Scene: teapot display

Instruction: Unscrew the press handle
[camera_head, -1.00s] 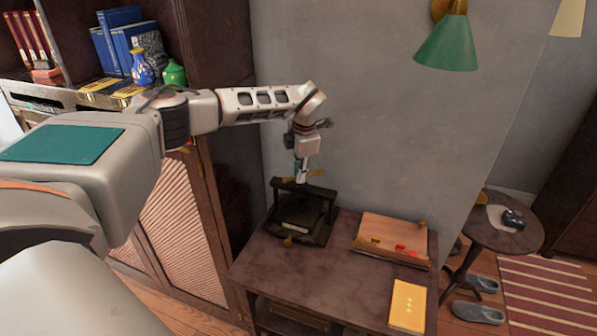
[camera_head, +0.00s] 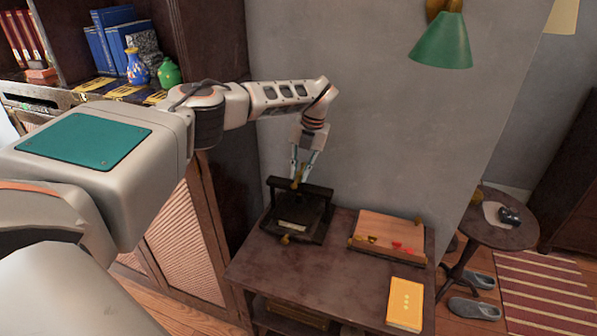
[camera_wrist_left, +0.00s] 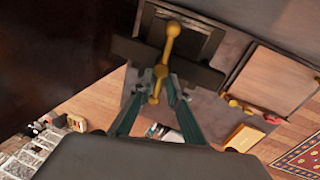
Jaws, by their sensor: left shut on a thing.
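The black press (camera_head: 300,215) stands on the dark table against the grey wall. Its brass press handle (camera_head: 297,184) is a bar with knobbed ends, on top of the press's crossbar. My left gripper (camera_head: 301,172) points down from above, with its fingers at the handle. In the left wrist view the handle (camera_wrist_left: 172,40) runs lengthwise between the fingers, its far knob over the press frame. The left gripper (camera_wrist_left: 158,85) is shut on the handle near its middle hub. The screw under the hub is hidden. My right gripper is not in view.
On the table (camera_head: 330,285), a wooden board (camera_head: 392,238) with small red and brass pieces lies right of the press, and a yellow book (camera_head: 405,303) nearer the front. The wall (camera_head: 370,130) is close behind. A dark cabinet (camera_head: 185,235) stands left.

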